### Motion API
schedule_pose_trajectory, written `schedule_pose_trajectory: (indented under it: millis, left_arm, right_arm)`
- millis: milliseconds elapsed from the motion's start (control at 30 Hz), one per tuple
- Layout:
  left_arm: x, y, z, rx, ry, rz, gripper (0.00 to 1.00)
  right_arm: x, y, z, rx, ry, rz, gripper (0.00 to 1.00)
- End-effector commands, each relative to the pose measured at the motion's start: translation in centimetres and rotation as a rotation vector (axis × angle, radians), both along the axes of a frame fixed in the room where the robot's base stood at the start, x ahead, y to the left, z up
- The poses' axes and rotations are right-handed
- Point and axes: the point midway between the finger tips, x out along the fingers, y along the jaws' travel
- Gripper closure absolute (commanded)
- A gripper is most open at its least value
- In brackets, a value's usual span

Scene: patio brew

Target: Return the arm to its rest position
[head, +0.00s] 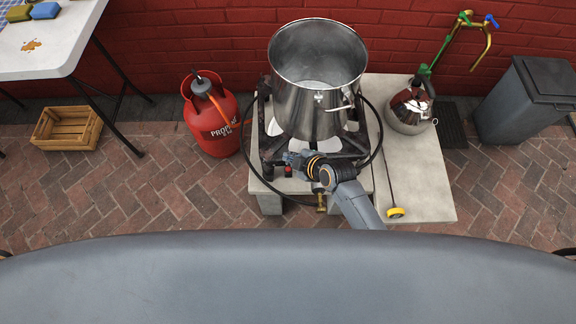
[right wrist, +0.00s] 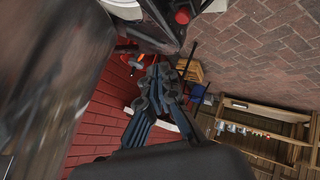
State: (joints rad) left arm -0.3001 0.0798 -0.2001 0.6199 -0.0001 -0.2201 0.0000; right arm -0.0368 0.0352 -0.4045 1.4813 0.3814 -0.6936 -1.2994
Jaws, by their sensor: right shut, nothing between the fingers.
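My right arm comes up from the bottom in the head view, with its right gripper (head: 286,158) low at the front of the gas burner (head: 268,150), below the big steel pot (head: 310,95). Its fingers are small there. In the right wrist view the right gripper (right wrist: 160,78) is shut, with its dark fingers together and nothing between them. I cannot tell whether it touches the burner frame. My left arm and gripper are in neither view.
A red propane cylinder (head: 212,125) stands left of the burner. A kettle (head: 410,110) and a yellow-ended probe (head: 394,211) are on the slab (head: 430,190) at right. A wooden crate (head: 68,128), white table (head: 50,50) and grey bin (head: 520,105) stand farther out. Brick paving is open at left.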

Motion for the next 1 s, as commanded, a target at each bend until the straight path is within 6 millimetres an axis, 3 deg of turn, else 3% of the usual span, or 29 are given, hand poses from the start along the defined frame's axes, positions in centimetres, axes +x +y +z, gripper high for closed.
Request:
schedule_pose_trajectory:
  millis: [333, 467, 567, 800, 1000]
  left_arm:
    - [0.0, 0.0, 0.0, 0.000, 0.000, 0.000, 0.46]
    - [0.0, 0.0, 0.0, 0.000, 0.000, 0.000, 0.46]
    - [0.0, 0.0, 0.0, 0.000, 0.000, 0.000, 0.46]
    - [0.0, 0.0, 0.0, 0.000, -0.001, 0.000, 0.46]
    - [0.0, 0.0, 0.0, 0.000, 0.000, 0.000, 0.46]
  right_arm:
    - [-0.1, 0.0, 0.0, 0.002, 0.003, -0.003, 1.00]
    - [-1.2, -0.9, 0.6, 0.025, 0.056, -0.056, 1.00]
    - [-3.5, -2.9, 1.7, 0.058, 0.156, -0.167, 1.00]
    - [-10.6, -10.4, 5.8, 0.113, 0.423, -0.585, 1.00]
    - [-14.5, -14.5, 8.5, 0.131, 0.519, -0.840, 1.00]
